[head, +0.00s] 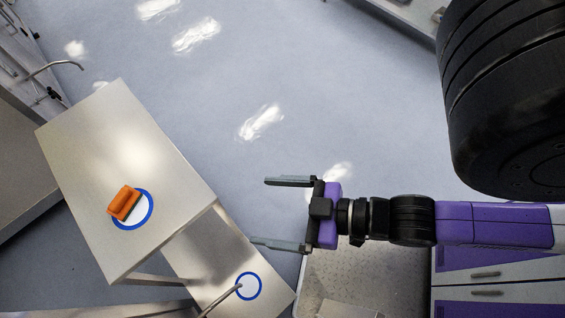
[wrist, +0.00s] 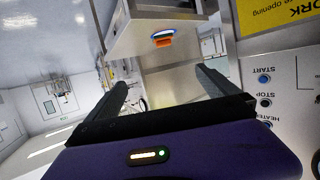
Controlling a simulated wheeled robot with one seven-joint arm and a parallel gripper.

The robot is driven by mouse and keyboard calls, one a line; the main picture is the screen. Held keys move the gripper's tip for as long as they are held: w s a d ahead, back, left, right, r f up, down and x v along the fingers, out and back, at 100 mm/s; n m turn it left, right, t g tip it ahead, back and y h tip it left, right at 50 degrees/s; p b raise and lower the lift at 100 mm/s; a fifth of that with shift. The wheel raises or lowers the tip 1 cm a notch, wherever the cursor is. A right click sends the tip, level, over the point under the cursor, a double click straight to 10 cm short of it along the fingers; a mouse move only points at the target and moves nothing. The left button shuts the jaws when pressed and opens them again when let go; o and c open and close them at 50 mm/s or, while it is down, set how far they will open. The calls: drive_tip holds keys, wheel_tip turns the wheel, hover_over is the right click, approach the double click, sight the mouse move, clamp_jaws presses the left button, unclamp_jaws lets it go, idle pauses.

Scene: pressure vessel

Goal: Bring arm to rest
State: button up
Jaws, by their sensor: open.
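My gripper (head: 282,213) is in the middle of the head view, on the end of my purple and black arm, which comes in from the right. Its two grey fingers point left and stand wide apart. Nothing is between them. In the wrist view my gripper (wrist: 163,90) also shows its two dark fingers spread, with an empty gap.
A metal table (head: 125,165) stands left, bearing an orange object (head: 123,203) on a blue-ringed white disc (head: 145,214). A lower surface has another blue ring (head: 249,286). Purple-fronted drawers (head: 490,262) lie below my arm. Floor (head: 300,60) beyond is clear. A panel (wrist: 270,80) with START and STOP buttons is right.

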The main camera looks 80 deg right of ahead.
drive_tip(key=shift+t+h, duration=0.3)
drive_tip(key=shift+h, duration=0.1)
drive_tip(key=s+r, duration=0.1)
drive_tip(key=r, duration=0.1)
drive_tip(key=s+d+r, duration=0.1)
drive_tip(key=r, duration=0.1)
drive_tip(key=shift+s, duration=0.15)
drive_tip(key=shift+f, duration=0.1)
drive_tip(key=shift+c, duration=0.5)
